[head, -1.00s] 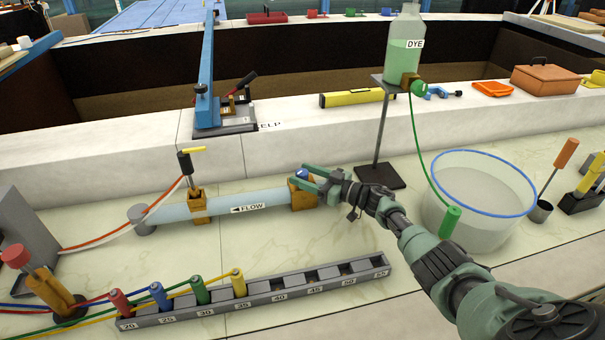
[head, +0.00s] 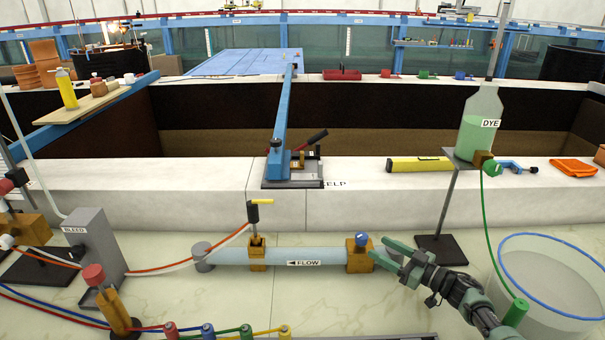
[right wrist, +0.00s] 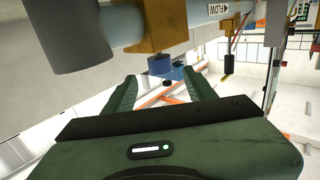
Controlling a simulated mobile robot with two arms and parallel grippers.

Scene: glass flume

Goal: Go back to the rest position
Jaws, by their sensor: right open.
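My right gripper (head: 385,250) is green and open, just to the right of the orange block with a blue knob (head: 361,241) at the right end of the clear flow pipe (head: 310,256). Nothing is between its fingers in the head view. In the right wrist view, the two green fingers (right wrist: 158,98) are spread apart, with the blue knob (right wrist: 160,66) beyond and between them, seemingly clear of both. The brass-coloured block (right wrist: 160,30) and part of the pipe show above. My left gripper is not in view.
A dye bottle (head: 481,125) stands on a stand right of the pipe, its green tube running to a clear blue-rimmed basin (head: 545,280). A grey bleed box (head: 92,248) and red-topped valve (head: 108,295) stand left.

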